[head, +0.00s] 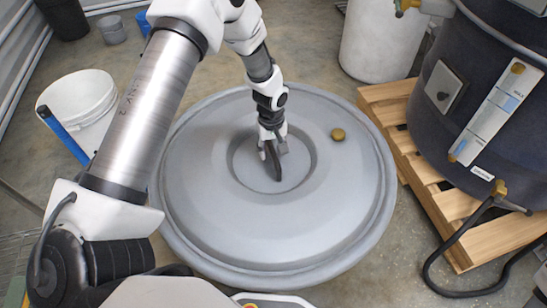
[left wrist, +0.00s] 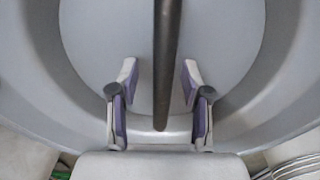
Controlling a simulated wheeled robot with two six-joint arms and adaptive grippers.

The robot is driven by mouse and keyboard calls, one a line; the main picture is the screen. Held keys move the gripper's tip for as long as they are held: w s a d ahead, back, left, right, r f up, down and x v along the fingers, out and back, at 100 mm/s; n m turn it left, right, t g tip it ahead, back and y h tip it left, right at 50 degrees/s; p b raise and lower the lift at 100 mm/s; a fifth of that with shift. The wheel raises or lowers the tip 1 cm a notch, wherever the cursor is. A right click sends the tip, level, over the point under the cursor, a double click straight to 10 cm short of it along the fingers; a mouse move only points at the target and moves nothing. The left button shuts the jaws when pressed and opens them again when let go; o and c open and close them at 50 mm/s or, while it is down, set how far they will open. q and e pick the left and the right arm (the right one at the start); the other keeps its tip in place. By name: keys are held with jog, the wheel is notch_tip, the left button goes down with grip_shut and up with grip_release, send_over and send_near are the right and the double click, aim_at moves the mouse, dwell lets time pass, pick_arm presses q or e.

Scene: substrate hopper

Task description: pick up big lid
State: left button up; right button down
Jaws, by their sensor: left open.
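The big lid (head: 210,215) is a wide, grey round disc lying flat in the middle of the head view. It has a recessed round centre with a dark bar handle (head: 276,168), and a small brass knob sits toward its right side. My left gripper (head: 272,150) is over the centre recess, pointing down, and partly hides the handle. In the left wrist view the handle (left wrist: 168,50) runs between the two spread fingers of my left gripper (left wrist: 158,85), with gaps on both sides. My right gripper is not in view.
A white bucket (head: 75,105) with a blue-handled tool stands left of the lid. A wooden pallet (head: 425,190) bearing a dark tank (head: 425,80) stands close on the right, with a black hose (head: 480,292) on the floor. A white drum (head: 380,40) stands behind.

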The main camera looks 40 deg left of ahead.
pick_arm(q)
jog(key=shift+f, duration=0.15)
grip_shut()
dwell(0.4)
